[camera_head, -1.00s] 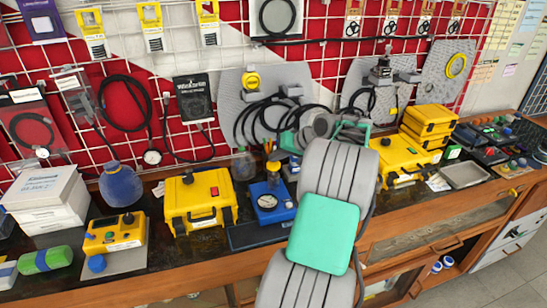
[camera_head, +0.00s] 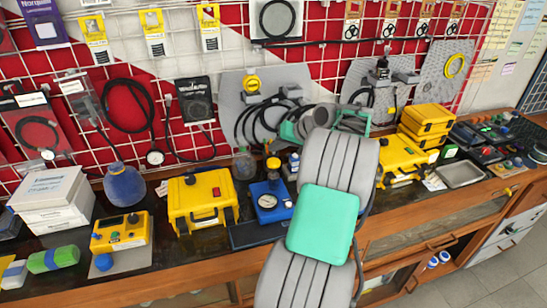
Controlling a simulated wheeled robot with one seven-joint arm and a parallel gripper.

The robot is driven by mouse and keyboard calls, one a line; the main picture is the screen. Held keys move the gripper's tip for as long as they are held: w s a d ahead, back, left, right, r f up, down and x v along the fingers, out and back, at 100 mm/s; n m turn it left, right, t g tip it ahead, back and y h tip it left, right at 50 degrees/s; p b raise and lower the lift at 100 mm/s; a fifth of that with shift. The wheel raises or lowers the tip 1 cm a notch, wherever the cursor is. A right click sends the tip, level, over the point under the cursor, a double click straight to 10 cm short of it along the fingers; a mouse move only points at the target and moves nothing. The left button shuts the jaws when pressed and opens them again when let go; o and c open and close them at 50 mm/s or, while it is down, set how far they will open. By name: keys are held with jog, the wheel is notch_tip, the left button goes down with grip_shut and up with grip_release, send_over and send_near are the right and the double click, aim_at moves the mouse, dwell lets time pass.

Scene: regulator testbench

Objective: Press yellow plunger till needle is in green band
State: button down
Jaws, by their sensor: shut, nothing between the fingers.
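The yellow plunger (camera_head: 273,163) stands upright on top of the blue regulator unit (camera_head: 279,212) on the bench. A round white-faced gauge (camera_head: 267,201) sits on the front of that unit. The gauge is too small to make out its needle or green band. My grey and green arm rises from the bottom, and its wrist is bent at the back, right of and above the plunger. My gripper's fingers cannot be made out; the arm links hide that part. Nothing of mine visibly touches the plunger.
A yellow case (camera_head: 202,200) stands left of the blue unit. Stacked yellow cases (camera_head: 427,121) stand on the right. Hoses hang on the pegboard wall behind.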

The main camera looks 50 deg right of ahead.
aim_at(276, 161)
jog(key=shift+r+p, duration=1)
jog(key=shift+r, duration=0.55)
jog(key=shift+f, duration=0.1)
dwell(1.3)
jog(key=w+a+r+n+g+b, duration=0.1)
jog(key=w+a+r+n, duration=0.1)
jog(key=a, duration=1)
jog(key=w+a+r+n+g, duration=0.2)
jog(key=a, duration=1.1)
jog(key=s+a+f+n, duration=0.1)
jog(key=s+a+f, duration=0.1)
jog(key=s+a, duration=0.6)
jog(key=s+a+f+n+g+h+b, duration=0.1)
jog(key=s+a+f+n, duration=0.1)
jog(key=s+a, duration=0.7)
jog(key=shift+f+n+g, duration=0.3)
jog(key=shift+f, duration=0.1)
